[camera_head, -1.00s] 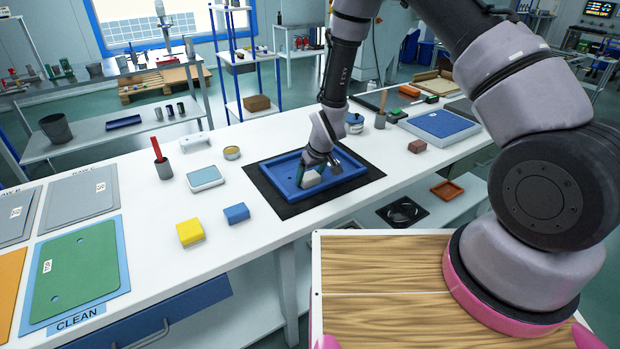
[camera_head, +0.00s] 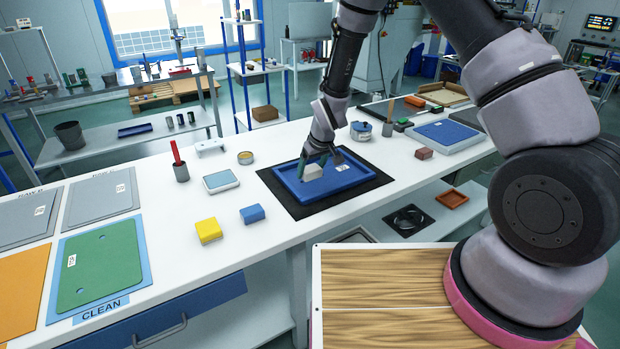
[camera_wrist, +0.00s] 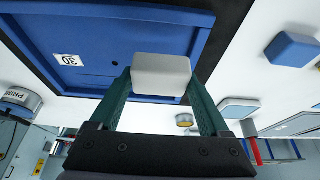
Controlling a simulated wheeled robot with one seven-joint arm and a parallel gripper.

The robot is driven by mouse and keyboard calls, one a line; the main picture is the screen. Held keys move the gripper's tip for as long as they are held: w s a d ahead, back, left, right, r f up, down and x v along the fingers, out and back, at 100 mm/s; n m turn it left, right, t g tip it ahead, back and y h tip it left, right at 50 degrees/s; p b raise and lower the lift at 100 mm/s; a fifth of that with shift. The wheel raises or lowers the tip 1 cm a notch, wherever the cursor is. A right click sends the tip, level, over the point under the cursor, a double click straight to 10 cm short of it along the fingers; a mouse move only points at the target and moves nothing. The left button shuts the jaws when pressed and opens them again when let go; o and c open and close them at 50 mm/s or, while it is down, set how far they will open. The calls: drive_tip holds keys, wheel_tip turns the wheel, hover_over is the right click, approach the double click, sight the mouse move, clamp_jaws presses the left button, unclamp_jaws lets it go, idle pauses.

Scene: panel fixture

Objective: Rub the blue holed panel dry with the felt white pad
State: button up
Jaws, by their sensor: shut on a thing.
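The blue panel (camera_head: 345,178) lies flat in a raised-edge blue frame on a black mat (camera_head: 378,182) on the white bench. In the wrist view the panel (camera_wrist: 100,35) shows a label reading 30 and a small dark hole. My gripper (camera_head: 318,164) is over the left part of the panel, shut on a white-grey pad (camera_head: 312,173). In the wrist view the pad (camera_wrist: 161,75) sits between the two green fingers. It is over the panel near its edge; whether it touches the surface I cannot tell.
A yellow block (camera_head: 208,231) and a blue block (camera_head: 252,214) lie left of the mat. A white-rimmed dish (camera_head: 222,181), a grey cup with a red stick (camera_head: 181,172) and a round tin (camera_head: 246,158) stand behind them. A blue-lidded jar (camera_head: 361,131) stands behind the mat.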

drive_tip(key=shift+r, duration=1.25)
